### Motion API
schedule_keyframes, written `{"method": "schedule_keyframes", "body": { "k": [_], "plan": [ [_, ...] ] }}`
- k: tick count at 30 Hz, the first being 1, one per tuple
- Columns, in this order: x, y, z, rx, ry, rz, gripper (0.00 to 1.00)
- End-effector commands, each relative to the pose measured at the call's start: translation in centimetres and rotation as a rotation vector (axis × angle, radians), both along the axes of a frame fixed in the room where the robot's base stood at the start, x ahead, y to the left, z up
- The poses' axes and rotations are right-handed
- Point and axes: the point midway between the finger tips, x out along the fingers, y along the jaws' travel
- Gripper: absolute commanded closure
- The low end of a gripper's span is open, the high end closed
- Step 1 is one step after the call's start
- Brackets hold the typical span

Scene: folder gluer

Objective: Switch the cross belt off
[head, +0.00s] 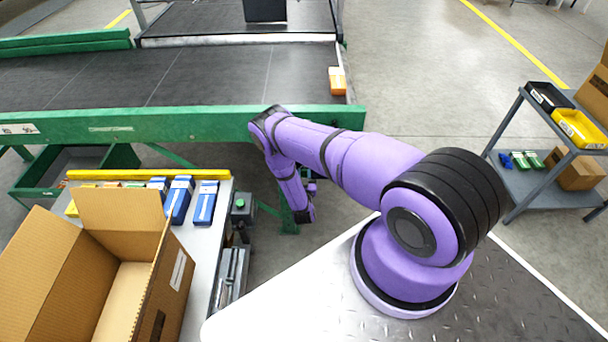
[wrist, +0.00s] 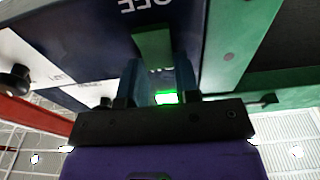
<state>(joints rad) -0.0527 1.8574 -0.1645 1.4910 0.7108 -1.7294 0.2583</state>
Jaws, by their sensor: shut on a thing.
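A dark blue switch panel (wrist: 95,35) with white lettering fills much of the wrist view. Its lettering appears upside down, with OFF at the top edge and another word partly hidden between the fingers. A green switch handle (wrist: 153,42) stands out from the panel. My gripper (wrist: 156,72) is shut on this handle, one finger on each side. A green light (wrist: 165,97) glows between the fingers. In the head view my gripper (head: 305,216) is low, beyond the base and below the green conveyor rail; the switch is mostly hidden by my arm there.
The black belt (head: 210,80) with a green rail (head: 180,125) carries an orange box (head: 338,82). A packing table with an open carton (head: 125,290) and blue boxes (head: 205,203) stands left. A grey cart (head: 545,185) stands right, with clear floor between.

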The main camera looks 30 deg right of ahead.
Motion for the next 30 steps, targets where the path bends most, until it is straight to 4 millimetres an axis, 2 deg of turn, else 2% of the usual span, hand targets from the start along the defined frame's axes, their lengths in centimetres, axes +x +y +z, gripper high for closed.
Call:
{"method": "schedule_keyframes", "body": {
  "k": [7, 17, 18, 21, 30],
  "plan": [
    [-0.25, 0.11, -0.49, -0.08, -0.117, 0.001, 0.94],
    [-0.27, 0.16, -0.47, -0.09, -0.132, 0.0, 0.94],
    [-0.27, 0.16, -0.47, -0.09, -0.132, 0.0, 0.68],
    [-0.28, 0.17, -0.47, -0.09, -0.132, 0.0, 0.45],
    [-0.36, 0.23, -0.49, -0.089, -0.132, 0.0, 0.45]
  ]
}}
